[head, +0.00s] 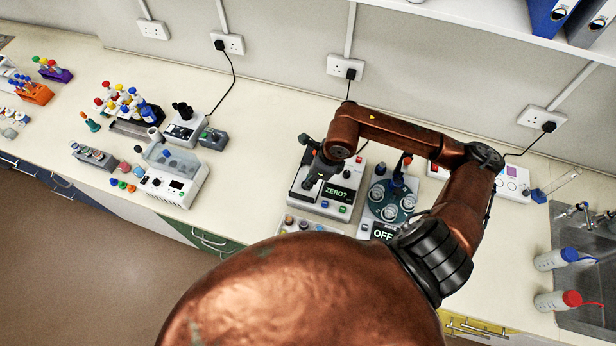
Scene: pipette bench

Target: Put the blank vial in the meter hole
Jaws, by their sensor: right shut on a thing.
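My right gripper (311,184) comes in from the right and is low over the meter's top, fingers pointing down. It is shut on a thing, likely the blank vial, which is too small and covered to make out. The meter hole is hidden by the gripper, so I cannot tell whether the vial is above it or in it. My left gripper is out of view.
A device with a round teal plate (391,206) and an "OFF" display stands just right of the meter. A low tray (290,225) with small vials lies in front. Racks and instruments fill the left bench; a sink (585,238) is at right.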

